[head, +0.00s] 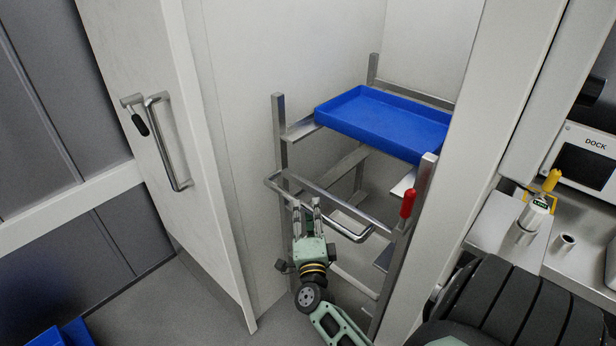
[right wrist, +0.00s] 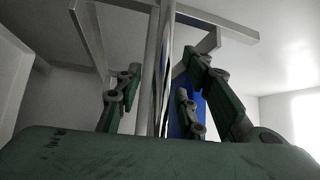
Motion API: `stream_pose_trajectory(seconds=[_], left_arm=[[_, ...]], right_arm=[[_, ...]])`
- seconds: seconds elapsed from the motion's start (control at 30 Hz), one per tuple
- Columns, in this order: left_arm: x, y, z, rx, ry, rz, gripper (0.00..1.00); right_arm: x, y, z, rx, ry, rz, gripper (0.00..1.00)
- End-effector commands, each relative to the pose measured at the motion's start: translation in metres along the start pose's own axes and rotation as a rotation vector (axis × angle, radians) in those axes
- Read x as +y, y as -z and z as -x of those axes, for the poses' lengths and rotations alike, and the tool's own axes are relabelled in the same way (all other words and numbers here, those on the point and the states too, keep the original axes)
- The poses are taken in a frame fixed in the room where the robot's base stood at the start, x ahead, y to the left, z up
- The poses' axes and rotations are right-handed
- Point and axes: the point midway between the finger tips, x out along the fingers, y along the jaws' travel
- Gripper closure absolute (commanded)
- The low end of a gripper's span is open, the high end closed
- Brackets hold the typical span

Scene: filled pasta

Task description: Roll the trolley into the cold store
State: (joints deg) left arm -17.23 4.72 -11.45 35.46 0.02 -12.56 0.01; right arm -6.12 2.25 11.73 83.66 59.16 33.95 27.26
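The trolley, a grey metal rack (head: 279,130), stands in the cold store (head: 290,45) doorway, at least partly inside. A blue tray (head: 385,120) lies on its top rails. A bent push bar (head: 345,230) sticks out from its near side. My right gripper (head: 307,203) is at the left part of this bar, its two fingers apart. In the right wrist view the green finger links (right wrist: 155,95) are also apart, with upright grey bars (right wrist: 152,75) between and beyond them. I cannot tell if the fingers touch the bar. My left gripper is out of view.
The white door (head: 170,80) with a bar handle stands open at the left. A red grip (head: 407,203) is at the trolley's right post, near the right door frame (head: 480,130). A "DOCK" unit (head: 585,155) is at the right. Blue containers (head: 62,335) show bottom left.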

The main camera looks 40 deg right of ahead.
Motion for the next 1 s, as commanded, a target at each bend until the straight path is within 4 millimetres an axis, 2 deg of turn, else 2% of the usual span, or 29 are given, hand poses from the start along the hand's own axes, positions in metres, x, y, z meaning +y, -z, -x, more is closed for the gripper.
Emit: stream_pose_trajectory(seconds=[0.2,0.43,0.6,1.0], left_arm=[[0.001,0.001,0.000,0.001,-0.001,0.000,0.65],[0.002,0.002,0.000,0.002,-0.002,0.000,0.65],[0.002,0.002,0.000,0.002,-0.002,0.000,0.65],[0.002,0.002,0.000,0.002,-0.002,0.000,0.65]], right_arm=[[0.002,0.001,0.050,0.001,-0.004,0.001,0.64],[0.001,0.001,0.086,0.002,-0.001,0.001,0.64],[0.000,0.001,0.095,0.003,0.000,0.000,0.64],[0.000,0.001,0.095,0.003,0.000,0.000,0.64]])
